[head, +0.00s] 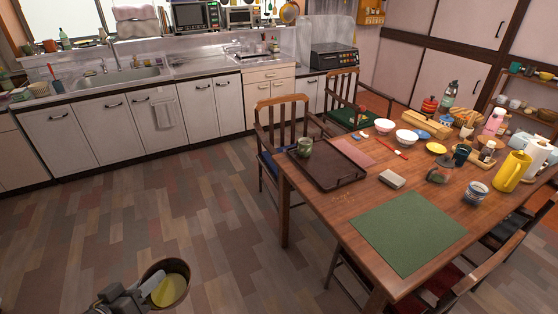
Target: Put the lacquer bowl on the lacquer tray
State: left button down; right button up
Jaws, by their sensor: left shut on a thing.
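A dark brown bowl (180,268), which looks like the lacquer bowl, is at the bottom left of the head view, with a yellow patch inside. I cannot tell whether the yellow is its inner colour or something in it. My left gripper (145,297) is shut on the bowl at its near left side and holds it above the floor, well left of the table. The fingertips are partly hidden. The dark lacquer tray (335,178) lies at the left end of the table, with a grey-green cup (305,147) at its far left corner. My right gripper is out of view.
The wooden table (320,215) also bears a green mat (408,231), a small pale block (392,179), bowls, a yellow jug (512,171) and bottles. A chair (285,125) stands at the table's far left side. The floor between bowl and table is clear.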

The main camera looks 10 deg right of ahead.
aim_at(336, 172)
jog(key=i, duration=1.05)
jog(key=z, duration=2)
jog(key=i, duration=0.35)
jog(key=u, duration=0.25)
